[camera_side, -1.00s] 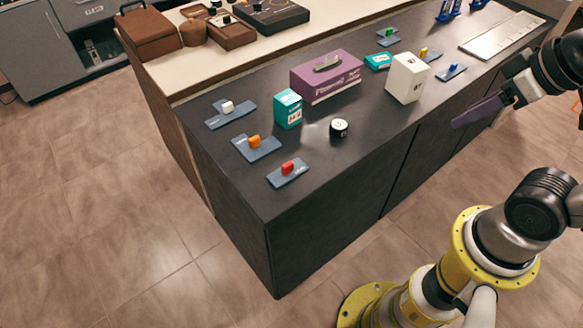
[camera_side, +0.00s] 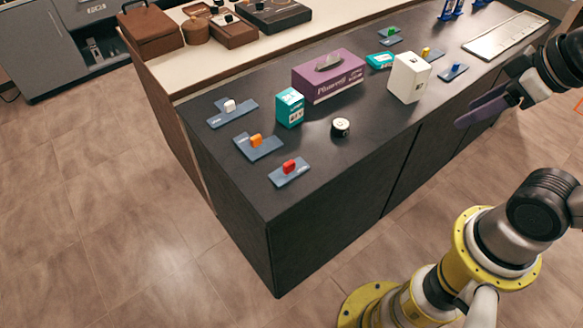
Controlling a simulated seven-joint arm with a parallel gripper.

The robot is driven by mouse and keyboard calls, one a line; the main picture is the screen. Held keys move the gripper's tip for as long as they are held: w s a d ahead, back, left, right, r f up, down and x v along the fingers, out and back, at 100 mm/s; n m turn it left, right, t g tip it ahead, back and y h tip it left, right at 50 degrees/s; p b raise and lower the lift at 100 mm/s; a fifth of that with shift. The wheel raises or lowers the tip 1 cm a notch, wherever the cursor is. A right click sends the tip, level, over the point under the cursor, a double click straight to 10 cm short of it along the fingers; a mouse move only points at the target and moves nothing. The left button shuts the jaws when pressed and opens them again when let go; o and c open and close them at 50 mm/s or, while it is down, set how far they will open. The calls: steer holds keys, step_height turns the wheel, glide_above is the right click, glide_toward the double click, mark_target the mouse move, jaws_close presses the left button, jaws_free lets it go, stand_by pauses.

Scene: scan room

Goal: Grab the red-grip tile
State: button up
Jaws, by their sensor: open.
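The red-grip tile is a flat blue-grey plate (camera_side: 300,173) with a red block grip (camera_side: 289,167) standing on it. It lies near the front left corner of the dark counter. My gripper (camera_side: 484,108) is at the right, beside the counter's right edge and well apart from the tile. Its dark purple finger points left; it is open with nothing seen in it. The other finger is hard to make out.
Tiles with orange (camera_side: 256,140) and white (camera_side: 230,106) grips lie behind the red one.

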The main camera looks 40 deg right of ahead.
steer(key=w+r+n, duration=0.5)
steer(key=n+g, duration=0.6)
steer(key=n, duration=0.5)
glide_above(291, 162)
step_height(291, 162, down, 24)
steer(key=shift+a+f, duration=0.1)
steer(key=shift+d+f, duration=0.2)
steer(key=shift+f, duration=2.9)
jaws_close()
